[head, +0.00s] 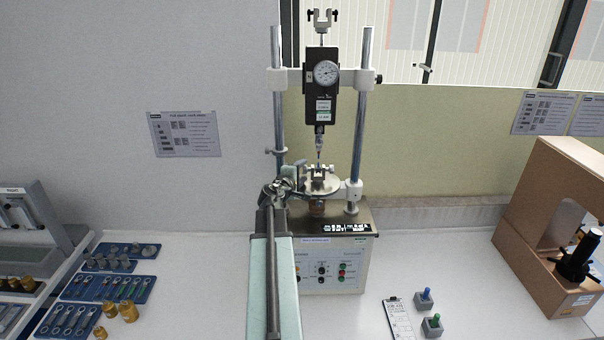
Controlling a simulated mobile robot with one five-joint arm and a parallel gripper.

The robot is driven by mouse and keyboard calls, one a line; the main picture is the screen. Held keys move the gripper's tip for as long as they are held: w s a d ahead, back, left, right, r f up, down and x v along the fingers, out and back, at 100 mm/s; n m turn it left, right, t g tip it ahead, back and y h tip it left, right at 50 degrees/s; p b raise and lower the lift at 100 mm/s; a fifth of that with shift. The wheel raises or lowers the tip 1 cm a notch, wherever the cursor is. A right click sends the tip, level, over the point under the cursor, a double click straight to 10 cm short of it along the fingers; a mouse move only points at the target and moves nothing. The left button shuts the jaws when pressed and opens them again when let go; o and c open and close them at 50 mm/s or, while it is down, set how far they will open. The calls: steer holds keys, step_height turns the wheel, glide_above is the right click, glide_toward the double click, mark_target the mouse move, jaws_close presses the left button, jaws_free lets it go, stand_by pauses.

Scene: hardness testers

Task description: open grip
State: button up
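A force test stand with two steel columns (363,110) stands at the middle of the bench. A black gauge with a round dial (326,72) hangs between the columns. Below it a thin rod runs down to a small metal grip (319,172) on a round plate (325,186). My arm reaches up from the bottom of the view, and my gripper (284,187) is at the left edge of the round plate, just left of the grip. Whether it touches anything cannot be told. Its fingers are small and overlap the stand, so their opening is unclear.
The stand's control box (345,268) has knobs and buttons. Blue trays (115,288) of metal specimens and brass weights (127,311) lie at left. A clipboard (398,318), two small grey blocks (432,327) with coloured knobs, and a brown frame (530,225) are at right.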

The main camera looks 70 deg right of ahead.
jaws_close()
steer(key=shift+f+b, duration=0.4)
steer(key=shift+b, duration=0.45)
steer(key=f+h+b, duration=0.1)
steer(key=b, duration=0.2)
steer(key=shift+m+h+b, duration=0.4)
steer(key=h+b, duration=0.1)
steer(key=b, duration=0.2)
steer(key=shift+m, duration=0.3)
steer(key=shift+r+h+b, duration=0.35)
steer(key=shift+h+b, duration=0.45)
steer(key=shift+b, duration=0.05)
steer(key=shift+r+m+g, duration=0.1)
steer(key=shift+m+g, duration=0.2)
steer(key=shift+o, duration=0.5)
jaws_free()
